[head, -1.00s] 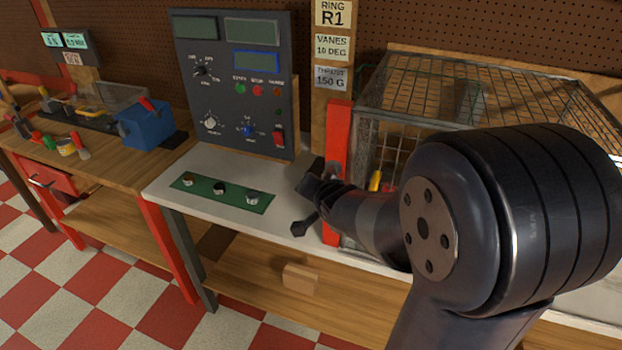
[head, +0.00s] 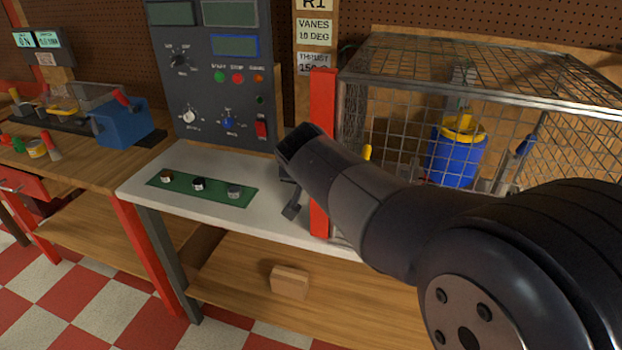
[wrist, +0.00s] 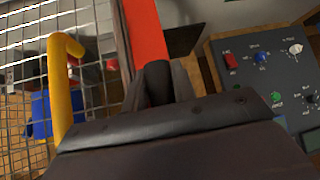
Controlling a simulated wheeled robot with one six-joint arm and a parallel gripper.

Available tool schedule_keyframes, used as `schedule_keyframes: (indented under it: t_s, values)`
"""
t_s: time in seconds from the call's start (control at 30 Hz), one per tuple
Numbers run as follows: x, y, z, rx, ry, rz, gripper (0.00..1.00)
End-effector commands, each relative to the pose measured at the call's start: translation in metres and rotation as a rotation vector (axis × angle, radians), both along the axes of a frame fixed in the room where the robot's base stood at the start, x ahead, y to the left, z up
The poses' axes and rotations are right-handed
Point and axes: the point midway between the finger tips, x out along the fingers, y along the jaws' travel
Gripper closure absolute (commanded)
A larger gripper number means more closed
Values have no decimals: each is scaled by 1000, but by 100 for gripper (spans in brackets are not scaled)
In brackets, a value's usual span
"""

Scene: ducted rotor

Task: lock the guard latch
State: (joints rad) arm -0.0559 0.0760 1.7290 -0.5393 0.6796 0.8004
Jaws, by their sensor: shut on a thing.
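The wire guard cage (head: 450,95) stands at the right of the bench in the head view, with a red upright (head: 322,95) at its front left corner. The red upright also shows in the wrist view (wrist: 146,35). A short dark rounded piece, seemingly the latch handle (wrist: 156,72), sits at this upright between my fingers. My gripper (wrist: 158,88) is shut on it. In the head view my forearm hides most of the gripper; only a dark part shows left of the upright. Whether the latch is locked cannot be told.
A blue and yellow rotor unit (head: 455,155) stands inside the cage. A yellow handle (wrist: 65,90) lies close left of my gripper. A control panel (head: 215,75) stands at the back, and a green strip with knobs (head: 202,188) lies on the white bench top.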

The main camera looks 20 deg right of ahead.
Motion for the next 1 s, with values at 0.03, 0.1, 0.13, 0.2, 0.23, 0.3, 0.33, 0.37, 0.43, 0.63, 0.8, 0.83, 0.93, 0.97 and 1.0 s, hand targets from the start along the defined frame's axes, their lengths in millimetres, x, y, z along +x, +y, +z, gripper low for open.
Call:
schedule_keyframes:
  t_s: [0.03,0.1,0.13,0.2,0.23,0.3,0.33,0.37,0.43,0.63,0.8,0.83,0.93,0.97,1.0]
  values:
    - [0,0,-1,-6,5,-1,100]
    - [-1,-1,-1,-15,12,-1,100]
    - [-1,-1,-1,-17,15,-2,100]
    - [-1,-1,-1,-22,18,-2,100]
    - [-1,-2,-1,-23,18,-2,100]
    - [-1,-2,0,-25,19,-1,100]
    - [-1,-2,0,-26,21,-2,100]
    - [-1,-2,0,-27,20,-1,100]
    - [-1,-2,0,-27,20,-1,100]
    - [-1,-2,-1,-27,20,-1,69]
    - [-1,-2,0,-25,19,-2,55]
    - [-1,-2,0,-24,19,-1,53]
    - [-1,-2,0,-24,18,-1,53]
    - [-1,-2,0,-24,18,-2,53]
    - [-1,-2,0,-24,18,-2,53]
